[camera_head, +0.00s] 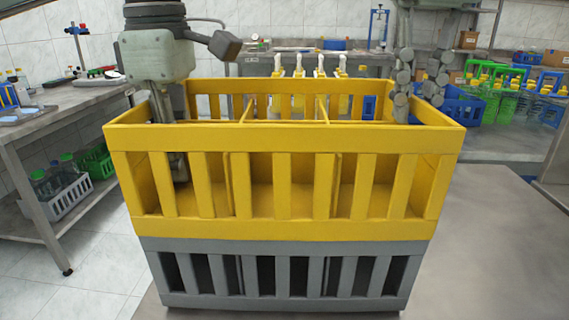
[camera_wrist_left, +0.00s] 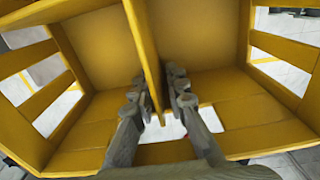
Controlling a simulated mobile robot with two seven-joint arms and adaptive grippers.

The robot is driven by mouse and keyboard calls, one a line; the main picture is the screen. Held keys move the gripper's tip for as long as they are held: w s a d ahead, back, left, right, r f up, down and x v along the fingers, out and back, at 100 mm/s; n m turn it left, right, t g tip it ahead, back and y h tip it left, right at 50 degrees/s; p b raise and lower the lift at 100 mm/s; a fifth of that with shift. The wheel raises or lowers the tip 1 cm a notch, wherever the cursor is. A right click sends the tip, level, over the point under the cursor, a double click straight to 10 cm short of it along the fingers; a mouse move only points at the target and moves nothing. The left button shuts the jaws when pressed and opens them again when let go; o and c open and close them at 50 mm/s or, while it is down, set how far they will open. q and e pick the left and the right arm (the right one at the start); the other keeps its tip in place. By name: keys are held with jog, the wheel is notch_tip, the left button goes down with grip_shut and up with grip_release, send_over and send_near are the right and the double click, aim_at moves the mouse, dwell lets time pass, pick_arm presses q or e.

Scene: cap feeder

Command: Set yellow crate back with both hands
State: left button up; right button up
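A yellow crate (camera_head: 285,140), open at the top and with slotted sides, sits stacked on a grey crate (camera_head: 290,246). The left wrist view looks into the yellow crate (camera_wrist_left: 205,35). My left gripper (camera_head: 178,165) reaches down inside its left end. In the left wrist view the two fingers (camera_wrist_left: 158,98) stand on either side of a thin yellow divider, with a small gap showing beside it. My right gripper (camera_head: 418,88) is at the far right corner of the yellow crate, its fingers apart at the rim. Its exact contact with the crate cannot be told.
The stack stands on a grey table (camera_head: 490,235) with free room at its right. Behind it, bottles with white tops (camera_head: 300,68) stand on a bench. Blue and green crates (camera_head: 500,95) are at the back right. A side bench (camera_head: 45,125) is at the left.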

pick_arm(q)
grip_shut()
pick_arm(e)
grip_shut()
pick_arm(q)
jog(key=shift+r, duration=0.15)
pick_arm(e)
jog(key=shift+r, duration=0.15)
